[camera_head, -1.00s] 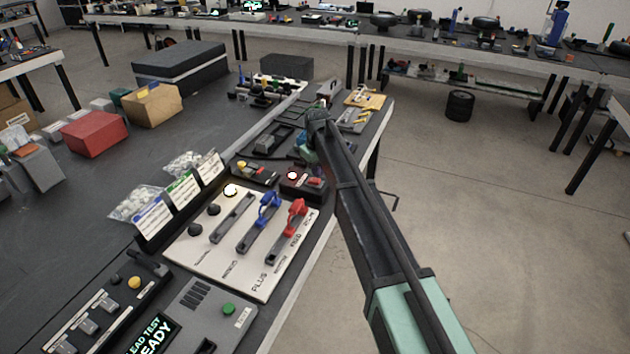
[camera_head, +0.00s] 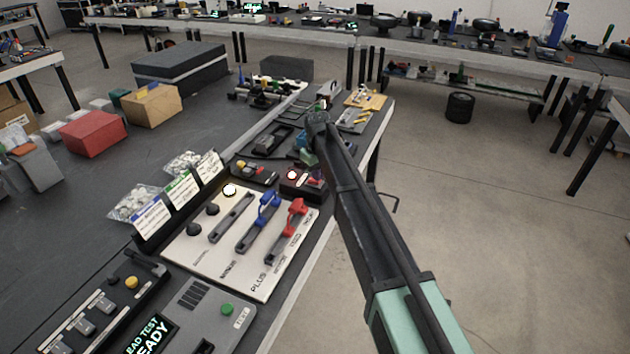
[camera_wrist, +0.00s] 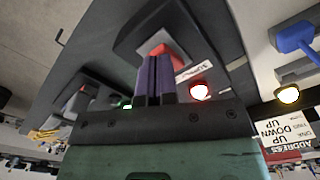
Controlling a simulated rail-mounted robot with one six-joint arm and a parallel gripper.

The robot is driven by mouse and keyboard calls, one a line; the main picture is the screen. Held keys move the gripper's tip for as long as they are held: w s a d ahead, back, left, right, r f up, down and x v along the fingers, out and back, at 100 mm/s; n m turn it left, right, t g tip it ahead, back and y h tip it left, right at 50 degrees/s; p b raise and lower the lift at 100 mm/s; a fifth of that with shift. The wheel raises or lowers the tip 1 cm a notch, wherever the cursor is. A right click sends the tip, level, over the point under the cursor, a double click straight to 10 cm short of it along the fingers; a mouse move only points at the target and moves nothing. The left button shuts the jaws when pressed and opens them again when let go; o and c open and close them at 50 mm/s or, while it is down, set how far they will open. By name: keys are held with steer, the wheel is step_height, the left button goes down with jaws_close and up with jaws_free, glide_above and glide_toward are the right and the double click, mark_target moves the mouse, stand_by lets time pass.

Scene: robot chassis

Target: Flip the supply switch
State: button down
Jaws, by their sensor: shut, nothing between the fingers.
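The supply switch is a small dark box (camera_head: 303,190) on the bench, with a lit red lamp (camera_head: 292,175) and a red rocker. In the wrist view the red rocker (camera_wrist: 160,49) shows just beyond the fingertips, partly hidden by them. The red lamp also glows there (camera_wrist: 199,90), to the right of the fingers. My gripper (camera_wrist: 157,62) is shut and empty, its dark fingers together over the rocker. I cannot tell whether they touch it. In the head view the gripper is mostly hidden by my arm.
A pale panel (camera_head: 195,252) with blue (camera_head: 266,203) and red (camera_head: 297,208) levers and a lit lamp lies in front of the box. Another small control box (camera_head: 254,172) stands left of it. A label holder (camera_head: 180,195) stands behind the panel. Open floor lies right of the bench.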

steer(key=shift+f+b, duration=0.3)
steer(key=shift+f, duration=0.05)
step_height(320, 180, up, 7)
steer(key=p, duration=0.7)
steer(key=shift+r, duration=0.1)
